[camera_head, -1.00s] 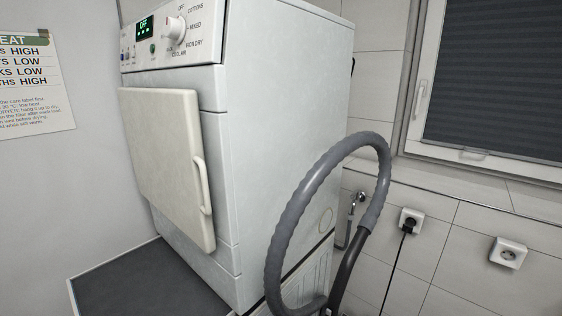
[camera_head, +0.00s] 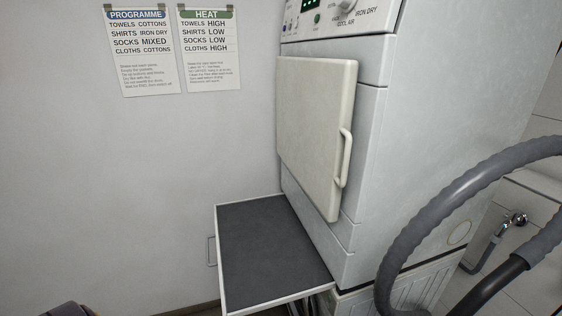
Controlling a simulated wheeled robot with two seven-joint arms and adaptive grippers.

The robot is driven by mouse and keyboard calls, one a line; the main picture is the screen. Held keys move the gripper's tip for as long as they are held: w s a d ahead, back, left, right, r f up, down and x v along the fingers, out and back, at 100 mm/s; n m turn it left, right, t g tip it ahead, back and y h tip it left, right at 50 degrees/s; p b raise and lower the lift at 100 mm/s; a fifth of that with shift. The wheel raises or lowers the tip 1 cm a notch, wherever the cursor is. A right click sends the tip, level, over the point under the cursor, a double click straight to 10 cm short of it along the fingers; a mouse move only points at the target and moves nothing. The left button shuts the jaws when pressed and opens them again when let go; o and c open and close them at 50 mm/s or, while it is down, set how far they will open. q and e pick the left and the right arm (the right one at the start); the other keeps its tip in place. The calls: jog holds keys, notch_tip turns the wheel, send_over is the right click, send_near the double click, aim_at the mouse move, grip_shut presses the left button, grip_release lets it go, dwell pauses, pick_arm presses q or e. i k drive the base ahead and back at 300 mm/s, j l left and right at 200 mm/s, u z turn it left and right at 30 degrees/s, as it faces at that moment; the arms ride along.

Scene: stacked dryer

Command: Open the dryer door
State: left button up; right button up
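The dryer (camera_head: 425,120) is a white box on the right side of the head view. Its cream door (camera_head: 312,130) lies flat against the front and looks shut. A pale vertical bar handle (camera_head: 345,158) is on the door's right edge. Part of the control panel (camera_head: 335,15) shows above the door, with a green display and a dial cut off by the top edge. Neither of my grippers is in view.
A dark-topped pull-out shelf (camera_head: 265,250) with a white rim juts out below the door. A thick grey hose (camera_head: 440,205) loops at the right. Two posters, PROGRAMME (camera_head: 145,60) and HEAT (camera_head: 210,55), hang on the left wall. A small dark object at the bottom left is unclear.

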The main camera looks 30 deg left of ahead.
aim_at(315, 97)
jog(key=k+j+u, duration=0.15)
jog(key=j+u, duration=0.2)
jog(key=k+j+u, duration=0.1)
jog(key=j+u, duration=0.15)
jog(key=u, duration=0.15)
jog(key=k+j+u, duration=0.1)
jog(key=j+u, duration=0.25)
